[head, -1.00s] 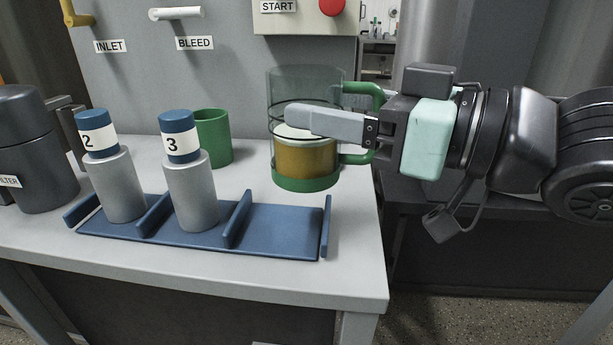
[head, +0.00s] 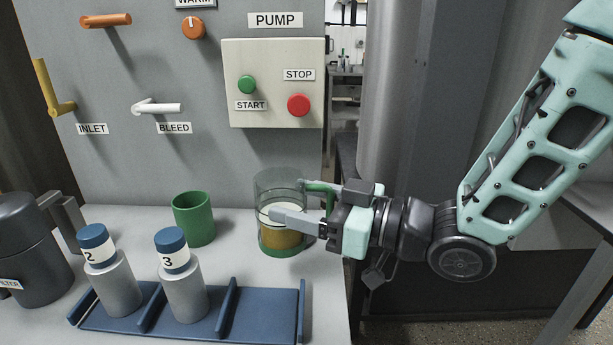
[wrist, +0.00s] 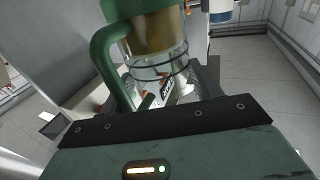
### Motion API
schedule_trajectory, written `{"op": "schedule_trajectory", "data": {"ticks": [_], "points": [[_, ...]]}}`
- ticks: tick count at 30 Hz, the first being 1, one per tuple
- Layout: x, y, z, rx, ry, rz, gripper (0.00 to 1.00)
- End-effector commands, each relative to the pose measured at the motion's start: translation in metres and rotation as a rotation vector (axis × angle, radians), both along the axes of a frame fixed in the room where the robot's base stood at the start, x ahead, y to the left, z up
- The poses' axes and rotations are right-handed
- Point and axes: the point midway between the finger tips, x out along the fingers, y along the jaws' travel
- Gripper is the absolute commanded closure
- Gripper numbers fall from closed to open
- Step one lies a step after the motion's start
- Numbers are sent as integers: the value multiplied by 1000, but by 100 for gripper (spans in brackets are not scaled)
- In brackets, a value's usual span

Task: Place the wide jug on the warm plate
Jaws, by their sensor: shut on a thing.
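The wide jug (head: 281,240) is clear glass with a green base and green handle, part filled with amber liquid. It stands upright near the table's right edge in the head view; whether its base touches the table I cannot tell. My gripper (head: 297,213) comes in from the right and is shut on the jug, one finger across the front of its glass; the other finger is mostly hidden. In the wrist view, the jug (wrist: 152,38) hangs inverted at the top, with its green handle toward the camera. I cannot make out a warm plate; a "WARM" label is cut off above an orange knob (head: 193,28).
A green cup (head: 193,219) stands left of the jug. A blue rack (head: 262,310) in front holds bottles 2 (head: 112,285) and 3 (head: 184,290); its right slot is empty. A dark filter pot (head: 25,250) is far left. The pump panel (head: 275,60) is behind.

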Motion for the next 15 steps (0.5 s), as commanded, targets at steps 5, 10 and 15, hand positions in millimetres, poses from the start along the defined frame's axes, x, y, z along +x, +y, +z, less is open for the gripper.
{"op": "schedule_trajectory", "data": {"ticks": [5, 10, 15], "points": [[4, -2, 6, -4, 4, -7, 64], [40, -4, 0, -3, -7, -12, 64], [79, -5, -1, -3, -6, -10, 64]]}}
